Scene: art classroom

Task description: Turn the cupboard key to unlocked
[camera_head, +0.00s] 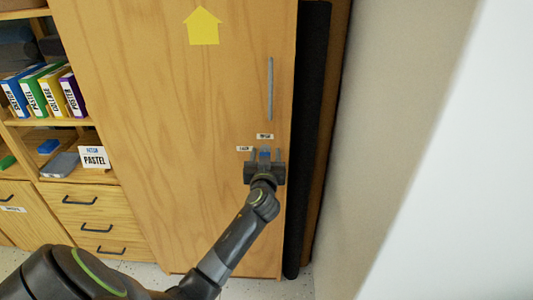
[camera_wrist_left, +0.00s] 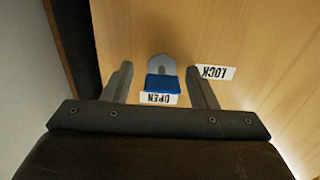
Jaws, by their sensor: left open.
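The tall wooden cupboard door (camera_head: 190,130) has a small blue key (camera_head: 265,153) low on its right side. In the left wrist view the blue key (camera_wrist_left: 162,82) sits in front of a round grey lock plate (camera_wrist_left: 159,64). An OPEN label (camera_wrist_left: 158,98) is beside the key, and a LOCK label (camera_wrist_left: 216,72) is off to the right; both read upside down there. My left gripper (camera_head: 265,163) is open at the door, its fingers (camera_wrist_left: 160,75) on either side of the key with gaps showing. The key's exact angle is hard to tell.
A grey vertical handle (camera_head: 270,90) is above the key. A yellow arrow sign (camera_head: 202,26) is higher on the door. Shelves with colored binders (camera_head: 45,93) and drawers (camera_head: 95,215) stand at left. A pale wall (camera_head: 390,130) is close on the right.

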